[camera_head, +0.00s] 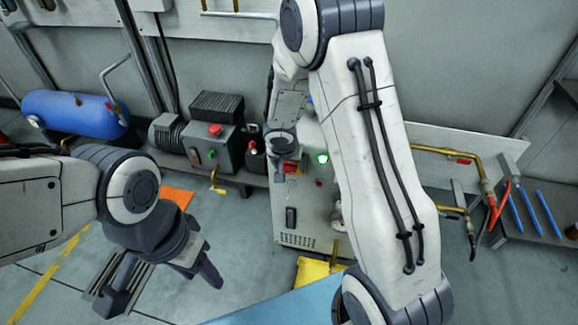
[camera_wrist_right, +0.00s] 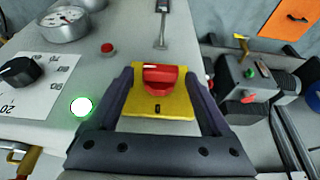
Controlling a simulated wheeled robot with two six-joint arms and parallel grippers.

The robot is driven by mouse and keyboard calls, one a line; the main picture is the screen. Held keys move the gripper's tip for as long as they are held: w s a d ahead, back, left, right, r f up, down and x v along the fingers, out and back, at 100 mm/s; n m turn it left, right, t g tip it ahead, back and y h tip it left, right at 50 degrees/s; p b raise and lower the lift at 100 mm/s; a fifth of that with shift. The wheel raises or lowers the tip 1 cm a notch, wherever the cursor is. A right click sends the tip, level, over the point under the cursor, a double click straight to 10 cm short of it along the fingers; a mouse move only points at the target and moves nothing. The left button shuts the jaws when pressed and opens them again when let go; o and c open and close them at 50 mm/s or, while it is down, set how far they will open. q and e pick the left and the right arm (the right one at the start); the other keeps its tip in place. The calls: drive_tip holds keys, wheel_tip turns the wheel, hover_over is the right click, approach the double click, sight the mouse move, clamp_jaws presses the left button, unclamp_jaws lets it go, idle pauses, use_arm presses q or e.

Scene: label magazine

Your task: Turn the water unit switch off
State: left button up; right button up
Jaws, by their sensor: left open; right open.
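The water unit (camera_head: 310,220) is a pale grey cabinet in the middle of the head view, partly hidden behind my right arm. Its red rotary switch (camera_wrist_right: 163,79) sits on a yellow plate (camera_wrist_right: 178,104) in the right wrist view; its handle lies crosswise in that picture. My right gripper (camera_wrist_right: 160,76) is open, with one finger on each side of the switch; I cannot tell whether they touch it. A green lamp (camera_wrist_right: 82,106) beside the switch is lit. My left gripper (camera_head: 165,287) is open and empty above the floor at the lower left of the head view.
A gauge (camera_wrist_right: 65,22), a black knob (camera_wrist_right: 20,72) and a small red button (camera_wrist_right: 107,48) are near the switch. A blue tank (camera_head: 75,112) and a compressor-like machine (camera_head: 210,145) stand on the left. Hoses with torches (camera_head: 462,158) hang at right.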

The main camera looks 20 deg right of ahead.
drive_tip(key=shift+c, duration=0.3)
clamp_jaws()
